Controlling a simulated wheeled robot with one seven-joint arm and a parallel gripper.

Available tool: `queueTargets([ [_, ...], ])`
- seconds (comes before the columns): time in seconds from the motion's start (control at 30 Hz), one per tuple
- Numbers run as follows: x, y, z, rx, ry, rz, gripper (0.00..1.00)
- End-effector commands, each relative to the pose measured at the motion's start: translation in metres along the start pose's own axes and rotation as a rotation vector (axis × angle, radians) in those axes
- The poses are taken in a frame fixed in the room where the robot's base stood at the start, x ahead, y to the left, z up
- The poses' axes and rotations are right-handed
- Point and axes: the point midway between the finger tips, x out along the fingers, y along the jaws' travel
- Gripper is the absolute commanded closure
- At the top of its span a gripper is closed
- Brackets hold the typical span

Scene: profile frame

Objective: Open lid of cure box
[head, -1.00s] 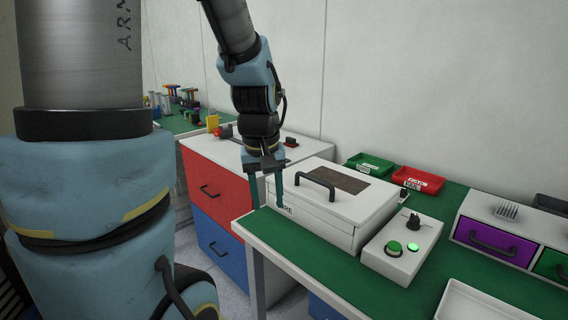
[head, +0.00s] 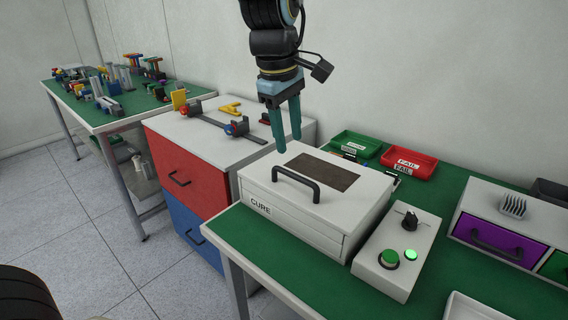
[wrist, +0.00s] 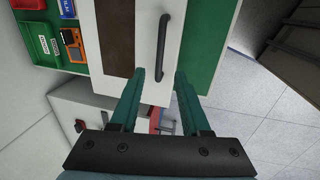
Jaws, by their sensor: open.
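The cure box (head: 330,208) is a white box labelled CURE on the green bench. Its lid is down, with a dark brown panel and a black handle (head: 294,184) on top near the front. My gripper (head: 289,148) has teal fingers pointing down, above and behind the lid's back left part. In the wrist view my gripper (wrist: 168,75) is open and empty, fingers apart. The handle (wrist: 163,45) there lies beyond the fingertips, between their lines, and seems apart from them. The box lid (wrist: 140,50) fills the upper middle of that view.
A control box (head: 398,252) with a black knob and green buttons stands right of the cure box. Green (head: 355,143) and red (head: 409,163) trays lie behind it. A white cabinet (head: 215,140) with red and blue drawers stands left. Purple-fronted drawers (head: 498,242) stand right.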

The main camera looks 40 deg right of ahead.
Motion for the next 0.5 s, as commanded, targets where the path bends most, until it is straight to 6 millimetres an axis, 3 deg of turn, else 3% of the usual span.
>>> queueTargets([
  [0.3,0.059,-0.002,0.000,-0.001,-0.001,-0.005,0.53],
  [0.5,0.082,-0.001,-0.001,-0.001,0.000,-0.002,0.53],
])
